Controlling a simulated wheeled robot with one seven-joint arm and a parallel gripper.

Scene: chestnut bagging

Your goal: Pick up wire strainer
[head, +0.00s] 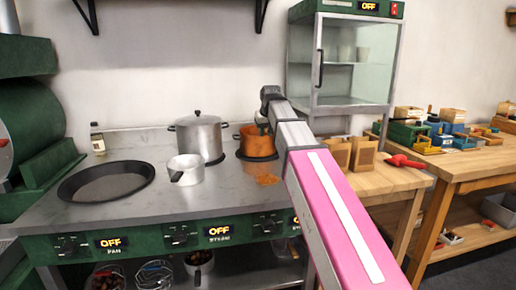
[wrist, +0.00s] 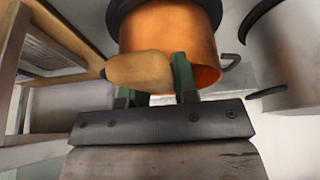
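In the wrist view, a tan wooden handle (wrist: 143,70) reaches in from the left, apparently the wire strainer's. Its other end runs toward a brownish mesh-like part beside a pale wooden frame; the join is hard to make out. My gripper (wrist: 155,88) has its green fingers apart. The handle passes across the left finger and hides its tip; its rounded end is beside the right finger. I cannot tell whether they touch. In the head view my gripper (head: 267,100) is above the orange pot, small and partly hidden by my arm. I cannot make out the strainer there.
The orange pot (wrist: 172,40) is close to the fingers, and a steel pot (wrist: 290,50) is at right. In the head view the steel pot (head: 198,135), a white saucepan (head: 187,172) and a black pan (head: 105,181) are on the stove.

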